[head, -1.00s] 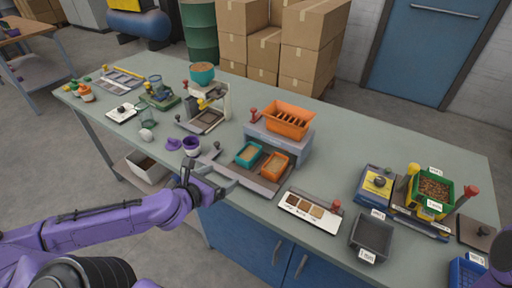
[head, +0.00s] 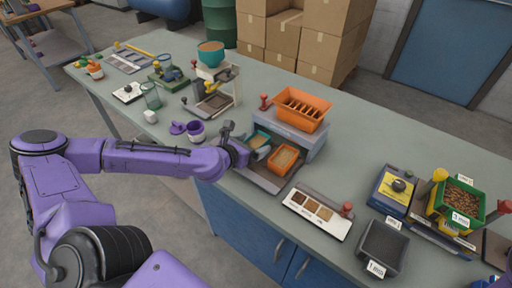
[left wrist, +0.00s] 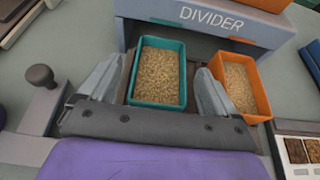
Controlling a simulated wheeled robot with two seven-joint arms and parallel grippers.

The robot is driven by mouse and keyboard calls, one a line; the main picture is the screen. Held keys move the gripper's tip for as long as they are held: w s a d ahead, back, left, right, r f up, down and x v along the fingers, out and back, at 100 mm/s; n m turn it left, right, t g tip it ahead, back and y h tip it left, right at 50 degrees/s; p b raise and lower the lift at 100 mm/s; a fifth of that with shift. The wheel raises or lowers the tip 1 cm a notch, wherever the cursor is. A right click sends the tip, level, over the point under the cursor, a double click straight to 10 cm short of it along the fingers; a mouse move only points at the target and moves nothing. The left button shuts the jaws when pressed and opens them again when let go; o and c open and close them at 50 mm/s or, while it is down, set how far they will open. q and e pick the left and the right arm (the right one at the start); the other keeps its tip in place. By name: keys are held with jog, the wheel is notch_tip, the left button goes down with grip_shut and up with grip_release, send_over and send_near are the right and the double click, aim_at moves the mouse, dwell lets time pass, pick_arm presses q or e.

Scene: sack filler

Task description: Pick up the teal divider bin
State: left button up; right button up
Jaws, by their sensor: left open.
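The teal divider bin (left wrist: 159,72) is a small rectangular bin filled with grain. In the left wrist view it sits in front of the grey divider (left wrist: 205,24), between the two fingers of my open left gripper (left wrist: 152,92). The fingers lie to its left and right; I cannot tell whether they touch it. In the head view the teal bin (head: 259,140) shows just beyond my left gripper (head: 244,153), which partly hides it. An orange bin (head: 284,158), also holding grain, stands to its right, close to the right finger. My right gripper is not seen.
An orange hopper (head: 301,108) tops the divider. A black-knobbed lever (left wrist: 40,88) stands left of the gripper. A white sample tray (head: 317,212) lies to the right, with a dark empty bin (head: 383,247) farther right. Purple cups (head: 195,130) stand left of the bins.

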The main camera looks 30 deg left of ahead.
pick_arm(q)
jog(key=shift+x, duration=1.1)
jog(key=shift+s, duration=0.1)
jog(key=shift+c, duration=0.6)
jog(key=c, duration=0.9)
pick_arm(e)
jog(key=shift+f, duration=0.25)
